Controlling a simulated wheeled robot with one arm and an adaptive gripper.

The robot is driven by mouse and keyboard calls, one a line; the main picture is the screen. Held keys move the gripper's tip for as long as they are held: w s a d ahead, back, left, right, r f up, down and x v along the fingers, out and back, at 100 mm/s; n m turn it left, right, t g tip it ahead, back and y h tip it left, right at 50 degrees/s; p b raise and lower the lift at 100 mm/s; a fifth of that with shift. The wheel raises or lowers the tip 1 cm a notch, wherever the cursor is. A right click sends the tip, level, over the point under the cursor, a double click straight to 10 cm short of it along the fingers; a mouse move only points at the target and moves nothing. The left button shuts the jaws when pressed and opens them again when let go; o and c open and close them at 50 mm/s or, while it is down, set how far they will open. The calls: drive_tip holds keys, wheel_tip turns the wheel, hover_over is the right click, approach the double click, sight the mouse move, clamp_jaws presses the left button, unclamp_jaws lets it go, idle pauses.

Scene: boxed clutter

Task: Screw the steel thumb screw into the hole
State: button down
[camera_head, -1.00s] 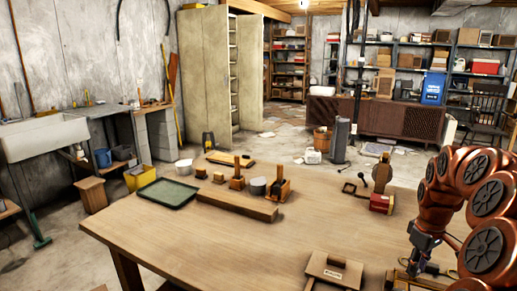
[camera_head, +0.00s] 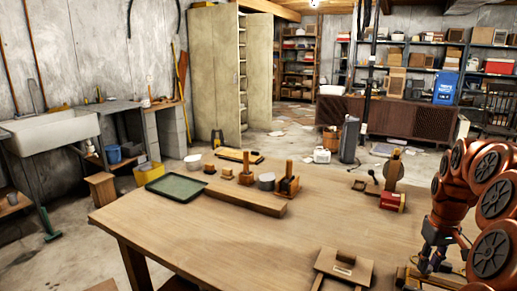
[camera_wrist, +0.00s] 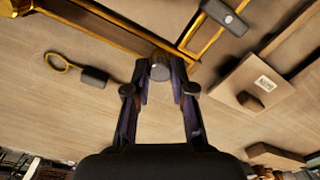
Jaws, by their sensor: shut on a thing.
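The steel thumb screw (camera_wrist: 160,69) shows in the wrist view as a grey round knob between my fingertips. My gripper (camera_wrist: 161,80) is shut on it, one finger at each side. The screw's lower end and the hole are hidden, so I cannot tell whether the screw sits in the hole. A yellow brass-coloured frame (camera_wrist: 188,40) lies just beyond the screw. In the head view my gripper (camera_head: 427,268) is low over the table's right front part, and the screw is too small to make out.
A wooden piece with a white label (camera_wrist: 250,84) lies to the right, and a black tag with a yellow ring (camera_wrist: 93,77) to the left. On the table (camera_head: 220,235) stand a green tray (camera_head: 176,187), a long wooden block (camera_head: 245,201) and a red box (camera_head: 391,202).

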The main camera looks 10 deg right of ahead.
drive_tip(key=shift+m+b, duration=0.7)
drive_tip(key=shift+m, duration=0.8)
drive_tip(key=c, duration=1.3)
unclamp_jaws()
drive_tip(key=shift+r+p, duration=0.65)
drive_tip(key=shift+r, duration=0.85)
drive_tip(key=o, duration=0.6)
drive_tip(key=shift+c, duration=0.2)
